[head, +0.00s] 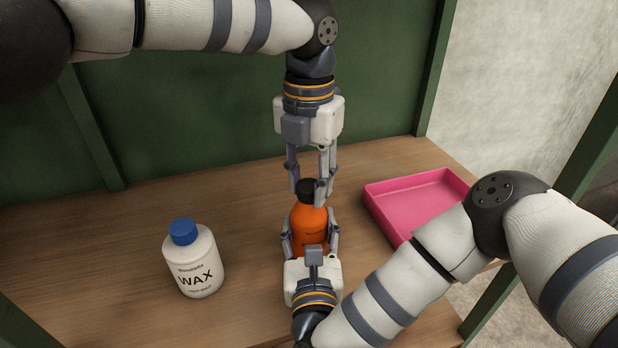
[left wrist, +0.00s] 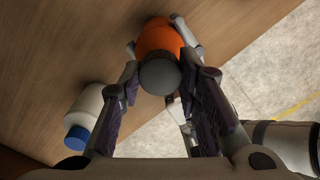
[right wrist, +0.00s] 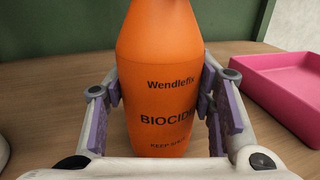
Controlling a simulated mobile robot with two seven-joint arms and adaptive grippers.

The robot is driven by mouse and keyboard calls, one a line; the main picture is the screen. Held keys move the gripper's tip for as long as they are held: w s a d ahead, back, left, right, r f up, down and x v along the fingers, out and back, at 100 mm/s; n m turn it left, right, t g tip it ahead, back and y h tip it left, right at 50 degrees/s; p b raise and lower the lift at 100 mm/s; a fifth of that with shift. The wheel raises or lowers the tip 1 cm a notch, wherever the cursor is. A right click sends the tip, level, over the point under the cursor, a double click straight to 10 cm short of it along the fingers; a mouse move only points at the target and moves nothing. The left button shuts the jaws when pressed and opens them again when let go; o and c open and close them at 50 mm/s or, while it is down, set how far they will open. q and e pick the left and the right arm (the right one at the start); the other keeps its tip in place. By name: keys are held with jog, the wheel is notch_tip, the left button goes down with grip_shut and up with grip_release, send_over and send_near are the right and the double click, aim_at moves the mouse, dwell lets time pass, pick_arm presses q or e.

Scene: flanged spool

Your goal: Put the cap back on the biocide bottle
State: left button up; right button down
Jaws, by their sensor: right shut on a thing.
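The orange biocide bottle (head: 309,218) stands upright on the wooden table; its label shows in the right wrist view (right wrist: 165,95). My right gripper (head: 310,240) is shut around the bottle's body from the front. The dark cap (head: 306,187) is at the top of the bottle, in line with its neck; it shows as a grey disc in the left wrist view (left wrist: 160,76). Whether it is fully seated I cannot tell. My left gripper (head: 308,190) points straight down from above, its fingers open on either side of the cap.
A white WAX bottle (head: 196,268) with a blue cap stands to the left on the table. A pink tray (head: 385,215) lies to the right, near my right forearm. The table between the WAX bottle and the biocide bottle is clear. A green panel (head: 180,130) stands behind.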

pick_arm(q)
grip_shut()
jog(key=o, duration=1)
grip_release()
notch_tip(320, 180, up, 12)
pick_arm(e)
jog(key=c, duration=0.6)
grip_release()
jog(key=shift+c, duration=0.2)
